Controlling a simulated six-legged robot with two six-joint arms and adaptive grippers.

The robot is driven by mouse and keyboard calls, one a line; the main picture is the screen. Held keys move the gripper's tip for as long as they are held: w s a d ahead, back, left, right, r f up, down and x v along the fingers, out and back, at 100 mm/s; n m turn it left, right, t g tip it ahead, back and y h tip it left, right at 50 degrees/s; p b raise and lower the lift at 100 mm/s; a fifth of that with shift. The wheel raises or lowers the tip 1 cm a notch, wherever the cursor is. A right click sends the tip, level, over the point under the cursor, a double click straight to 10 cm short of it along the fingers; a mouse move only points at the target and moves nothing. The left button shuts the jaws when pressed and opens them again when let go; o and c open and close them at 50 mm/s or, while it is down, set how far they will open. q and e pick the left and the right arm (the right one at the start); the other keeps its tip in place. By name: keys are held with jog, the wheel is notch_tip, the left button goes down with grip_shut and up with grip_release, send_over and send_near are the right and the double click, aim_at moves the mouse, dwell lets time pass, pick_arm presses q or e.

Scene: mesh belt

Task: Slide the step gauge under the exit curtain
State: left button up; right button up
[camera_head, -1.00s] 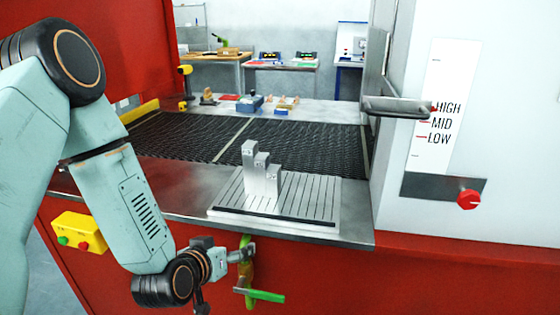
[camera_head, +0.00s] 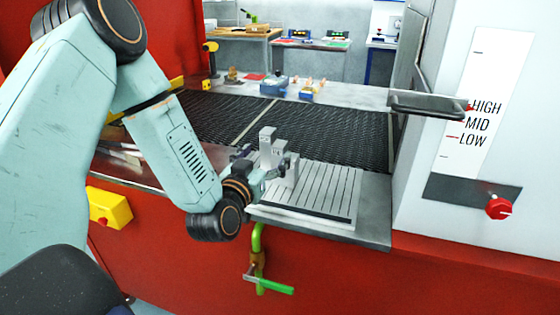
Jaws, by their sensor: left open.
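The step gauge (camera_head: 267,138) is a grey metal block with stepped tops. The exit curtain cannot be made out clearly; a grey panel with a black handle (camera_head: 428,105) stands at the belt's right end. My right gripper is not in view.
The dark mesh belt (camera_head: 330,132) lies behind the plate. A white wall at right has a HIGH/MID/LOW scale (camera_head: 475,90) and red knob (camera_head: 498,208). A yellow box (camera_head: 108,207) is at left.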

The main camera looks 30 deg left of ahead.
aim_at(271, 148)
pick_arm(q)
jog(key=x, duration=0.4)
jog(key=shift+w, duration=0.15)
jog(key=shift+w+a, duration=0.25)
jog(key=shift+w, duration=0.15)
jog(key=shift+w+d+r, duration=0.1)
jog(key=shift+w, duration=0.05)
jog(key=shift+w+d, duration=0.1)
jog(key=c, duration=1.7)
